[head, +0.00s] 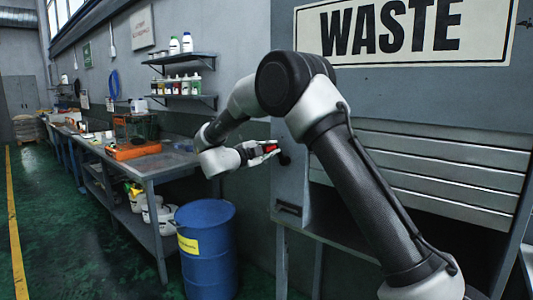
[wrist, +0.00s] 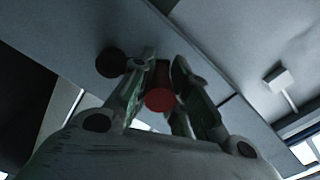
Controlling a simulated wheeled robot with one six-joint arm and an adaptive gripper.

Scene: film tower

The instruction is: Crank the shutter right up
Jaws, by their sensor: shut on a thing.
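The shutter (head: 450,176) is a set of grey horizontal slats under the WASTE sign. A dark opening (head: 455,232) shows below its lower edge, partly behind my arm. The crank's red handle (head: 270,148) is on the left side of the grey housing, by a dark round part (head: 285,158). My gripper (head: 265,150) is shut on the red handle. In the wrist view the red handle (wrist: 160,99) sits between the two fingers of my gripper (wrist: 164,68), its round end facing the camera. A black round part (wrist: 110,62) shows left of the fingers. My arm hides some of the shutter.
A blue drum (head: 206,250) stands below my gripper, beside the housing. A workbench (head: 160,165) with an orange tray (head: 135,151) runs along the left wall. Shelves (head: 182,97) with bottles hang above it. Green floor is clear at the left.

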